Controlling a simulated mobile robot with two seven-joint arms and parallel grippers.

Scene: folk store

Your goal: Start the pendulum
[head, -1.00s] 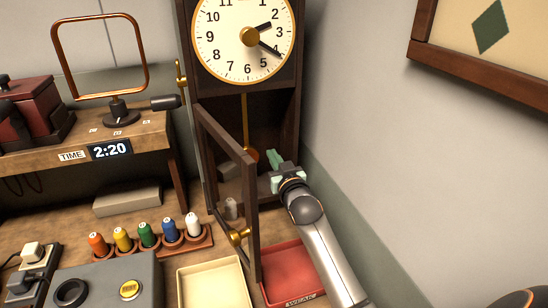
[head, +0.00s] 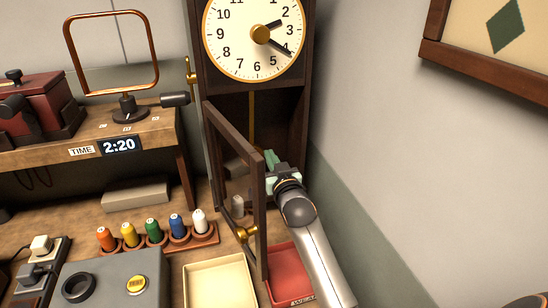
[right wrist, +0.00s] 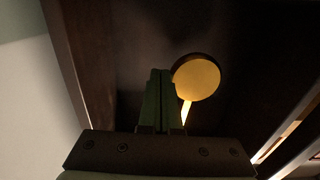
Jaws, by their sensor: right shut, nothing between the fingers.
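The tall dark clock (head: 254,40) stands at the back, its hands near 2:20. Its lower door (head: 259,200) is swung open toward me. The brass pendulum rod (head: 252,118) hangs inside the case. The round brass bob (right wrist: 196,77) shows in the right wrist view; in the head view it is hidden. My right gripper (head: 271,160) is inside the case, just right of the door's edge. In the right wrist view its green fingers (right wrist: 160,80) are shut and empty, close beside the bob's left edge; I cannot tell whether they touch. My left gripper is not in view.
A red tray (head: 292,262) lies under my right arm, and a cream tray (head: 218,290) left of the door. Colored spools (head: 153,230) stand in a rack. A shelf holds a TIME display (head: 118,146) reading 2:20. The right wall is close to my arm.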

